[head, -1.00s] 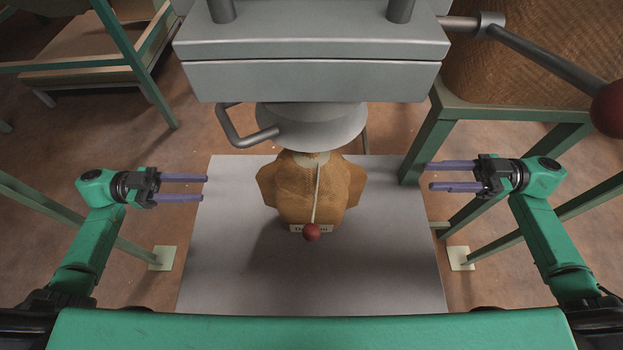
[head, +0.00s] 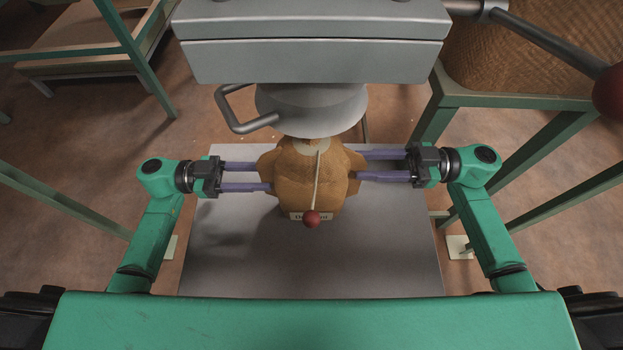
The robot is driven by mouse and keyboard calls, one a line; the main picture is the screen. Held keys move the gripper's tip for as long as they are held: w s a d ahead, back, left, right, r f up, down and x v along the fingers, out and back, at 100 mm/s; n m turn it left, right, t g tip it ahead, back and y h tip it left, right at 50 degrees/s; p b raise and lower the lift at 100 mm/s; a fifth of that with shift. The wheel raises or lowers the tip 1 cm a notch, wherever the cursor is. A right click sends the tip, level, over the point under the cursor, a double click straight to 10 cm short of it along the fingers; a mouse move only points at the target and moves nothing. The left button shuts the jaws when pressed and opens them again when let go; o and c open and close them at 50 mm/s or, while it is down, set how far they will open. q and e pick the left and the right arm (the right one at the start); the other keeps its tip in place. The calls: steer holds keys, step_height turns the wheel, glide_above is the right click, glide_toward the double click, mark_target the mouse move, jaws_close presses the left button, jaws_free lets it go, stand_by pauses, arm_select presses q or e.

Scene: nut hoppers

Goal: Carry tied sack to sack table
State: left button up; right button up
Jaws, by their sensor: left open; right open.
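The tied sack (head: 290,180) is brown and stands on a grey plate (head: 320,265) under the hopper spout (head: 310,105). A cord with a red ball (head: 311,219) hangs down its front over a pale label (head: 328,216). My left gripper (head: 264,177) is open, its purple fingers reaching the sack's left side. My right gripper (head: 362,165) is open, its fingers reaching the sack's right side. The fingertips overlap the sack's side flaps in the picture; I cannot tell whether they touch. The sack's top is hidden by the spout. I cannot make out which table is the sack table.
The grey hopper body (head: 310,45) overhangs the sack, with a bent handle (head: 235,110) at its left. A lever with a red knob (head: 610,92) juts out at upper right. Green frames stand on both sides, and a large brown sack (head: 500,60) sits at upper right.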

arm_select(q)
steer(key=shift+d, duration=0.35)
arm_select(e)
steer(key=shift+a, duration=0.35)
arm_select(q)
jaws_close()
arm_select(e)
jaws_close()
arm_select(q)
steer(key=shift+a+r, duration=0.1)
arm_select(e)
steer(key=shift+r, duration=0.1)
stand_by(0.5)
